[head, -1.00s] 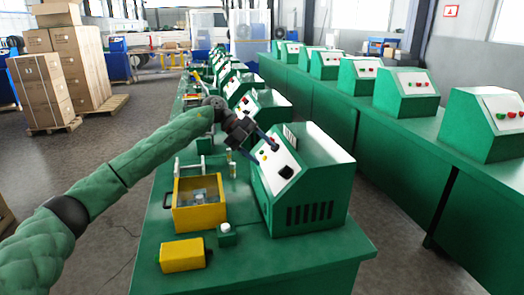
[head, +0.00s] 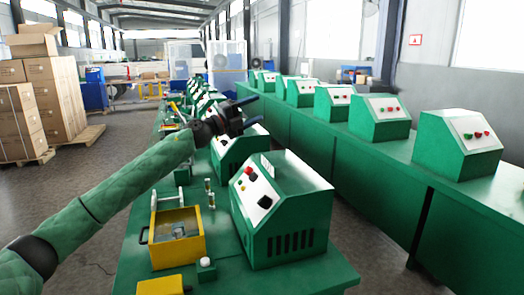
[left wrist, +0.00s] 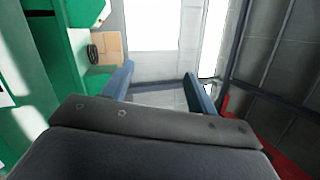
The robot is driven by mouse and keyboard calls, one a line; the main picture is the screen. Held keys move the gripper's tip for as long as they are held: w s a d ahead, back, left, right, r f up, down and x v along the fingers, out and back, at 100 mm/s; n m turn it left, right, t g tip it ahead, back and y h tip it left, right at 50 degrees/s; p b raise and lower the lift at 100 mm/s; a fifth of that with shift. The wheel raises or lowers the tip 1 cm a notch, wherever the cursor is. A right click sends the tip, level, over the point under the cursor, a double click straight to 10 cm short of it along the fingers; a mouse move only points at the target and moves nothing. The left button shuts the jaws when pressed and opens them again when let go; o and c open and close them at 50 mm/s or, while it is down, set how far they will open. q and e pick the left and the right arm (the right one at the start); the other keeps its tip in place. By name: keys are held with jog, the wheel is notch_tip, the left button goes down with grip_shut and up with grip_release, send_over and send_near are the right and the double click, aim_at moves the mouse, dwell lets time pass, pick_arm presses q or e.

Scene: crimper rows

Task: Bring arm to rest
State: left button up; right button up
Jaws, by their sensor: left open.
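My left arm comes in from the left in a green padded sleeve. My left gripper (head: 258,110) is open and empty, its two blue fingers pointing right in the head view. It is raised above the near green crimper machine (head: 290,222) and appears clear of it. In the left wrist view the fingers of my left gripper (left wrist: 158,82) stand apart with nothing between them. The near machine's slanted white panel (head: 257,193) shows a red button, a dark knob and small buttons. My right gripper is not in view.
The green bench (head: 225,280) carries a yellow open-topped box (head: 158,262), a small yellow block (head: 160,286) and more machines behind. Another bench with green machines (head: 458,148) runs along the right. Cardboard boxes (head: 52,90) stand at the left. Floor shows between the benches.

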pick_arm(q)
jog(key=s+a+r+n+t+y, duration=0.2)
jog(key=a+r+n+t+y, duration=0.1)
jog(key=r+n+t+y, duration=0.3)
jog(key=s+a+r+n+t+y, duration=0.25)
jog(key=r+n+t+y, duration=0.25)
jog(key=n+t, duration=0.3)
jog(key=s+a+f+n+g+y, duration=0.15)
jog(key=s+f+n+g, duration=0.4)
jog(key=f, duration=0.75)
jog(key=s+a+f+n+g+y, duration=0.1)
jog(key=s+f+n+g+y, duration=0.2)
jog(key=s+f, duration=0.75)
jog(key=s+a+f+n+g+y, duration=0.2)
jog(key=s+f+n+g, duration=0.2)
jog(key=f, duration=1.1)
jog(key=s+f+n+g+h, duration=0.1)
jog(key=s+f+g, duration=0.9)
jog(key=s+f, duration=2.5)
jog(key=s+a+n, duration=0.1)
jog(key=s+n, duration=0.1)
jog(key=s, duration=0.2)
jog(key=shift+s+f+p, duration=0.35)
jog(key=shift+p, duration=0.05)
